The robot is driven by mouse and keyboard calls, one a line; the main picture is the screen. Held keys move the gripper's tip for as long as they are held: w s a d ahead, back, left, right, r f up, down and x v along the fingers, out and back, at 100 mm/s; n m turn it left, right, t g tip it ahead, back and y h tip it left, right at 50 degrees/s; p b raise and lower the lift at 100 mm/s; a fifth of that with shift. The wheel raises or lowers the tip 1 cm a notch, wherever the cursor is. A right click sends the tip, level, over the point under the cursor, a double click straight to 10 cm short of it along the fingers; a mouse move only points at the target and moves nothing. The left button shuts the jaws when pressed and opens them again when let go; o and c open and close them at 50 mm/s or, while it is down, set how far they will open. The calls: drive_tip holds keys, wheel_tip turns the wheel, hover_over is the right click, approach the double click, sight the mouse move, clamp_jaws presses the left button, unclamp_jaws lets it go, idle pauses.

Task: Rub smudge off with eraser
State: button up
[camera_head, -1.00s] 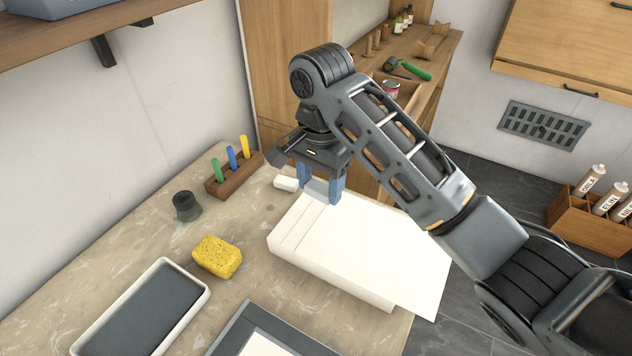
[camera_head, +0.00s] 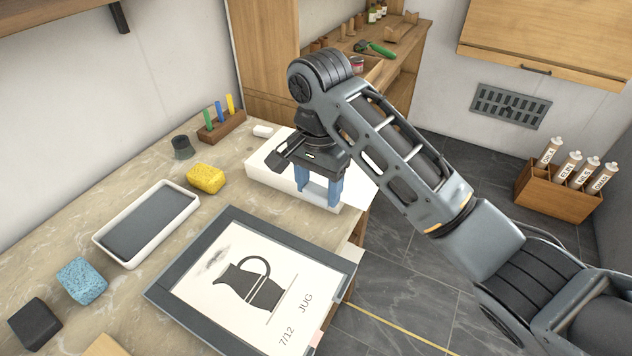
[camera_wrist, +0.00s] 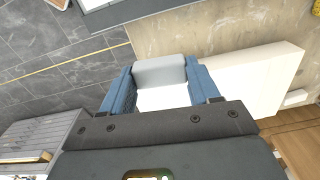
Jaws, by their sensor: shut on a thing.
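My gripper (camera_head: 318,190) is shut on a pale grey block, likely the eraser (camera_wrist: 160,70), which spans its blue fingers in the wrist view. It is above the front end of a white paper stack, beyond the print's far right corner. The print (camera_head: 205,292) lies in a dark grey frame at the table's front edge, showing a dark jug and the text "7/12 JUG". A grey smudge (camera_head: 213,259) lies on the print's upper left, beside the jug's spout. The held block is apart from the smudge.
The white paper stack (camera_head: 262,168) is under my gripper. A small white block (camera_head: 263,131) lies behind it. Left are a yellow sponge (camera_head: 206,179), dark-bottomed tray (camera_head: 190,197), blue sponge (camera_head: 82,281), black block (camera_head: 36,323) and crayon rack (camera_head: 222,126). A dark cup (camera_head: 182,147) stands behind.

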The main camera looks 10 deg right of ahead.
drive_tip(key=s+d+f+n, duration=0.5)
drive_tip(key=d+f+n, duration=0.3)
drive_tip(key=d+f, duration=0.4)
drive_tip(key=shift+s+d+f, duration=0.15)
drive_tip(key=shift+d+f, duration=0.2)
drive_tip(key=shift+d, duration=0.35)
